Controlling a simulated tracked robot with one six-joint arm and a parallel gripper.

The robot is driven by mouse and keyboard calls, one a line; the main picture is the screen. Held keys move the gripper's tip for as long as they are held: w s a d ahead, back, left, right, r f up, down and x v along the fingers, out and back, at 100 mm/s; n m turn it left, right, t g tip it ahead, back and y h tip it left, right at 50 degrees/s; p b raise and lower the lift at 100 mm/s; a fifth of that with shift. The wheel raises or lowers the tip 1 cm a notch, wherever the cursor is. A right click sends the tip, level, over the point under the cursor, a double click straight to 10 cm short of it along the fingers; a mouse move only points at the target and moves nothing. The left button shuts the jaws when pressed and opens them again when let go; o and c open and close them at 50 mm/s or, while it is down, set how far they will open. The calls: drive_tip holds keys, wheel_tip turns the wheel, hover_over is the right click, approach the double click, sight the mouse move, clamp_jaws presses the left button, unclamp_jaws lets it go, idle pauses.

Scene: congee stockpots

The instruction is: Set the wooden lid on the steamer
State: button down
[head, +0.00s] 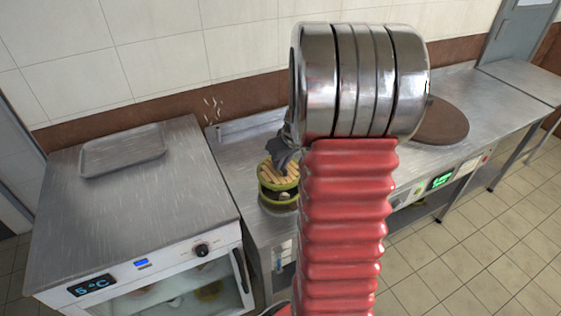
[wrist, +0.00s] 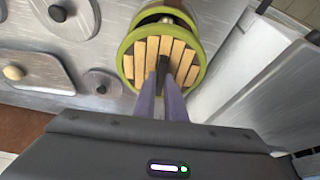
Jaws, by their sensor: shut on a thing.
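The wooden lid (head: 281,172), pale slats in a green rim, is held at the front of the counter, left of my arm in the head view. It also shows in the wrist view (wrist: 140,58). My gripper (wrist: 162,72) is shut on the lid at its middle; the dark fingers also show in the head view (head: 284,152). A second green-rimmed round thing (head: 279,204), likely the steamer, is just below the lid and partly covered by it. Its rim shows beyond the lid in the wrist view (wrist: 163,11). I cannot tell whether they touch.
A steel cabinet (head: 130,205) with a glass door and a tray (head: 122,151) on top stands left. Grey lids with knobs (wrist: 103,83) lie beside the wooden lid in the wrist view. A brown disc (head: 440,122) lies on the right counter. My arm hides the middle.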

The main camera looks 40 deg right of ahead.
sight(281, 176)
drive_tip(key=shift+f, duration=2.5)
drive_tip(key=shift+s+f, duration=0.1)
drive_tip(key=shift+f, duration=0.4)
drive_tip(key=c, duration=2.1)
unclamp_jaws()
drive_tip(key=shift+v, duration=5.55)
drive_tip(key=shift+f, duration=0.1)
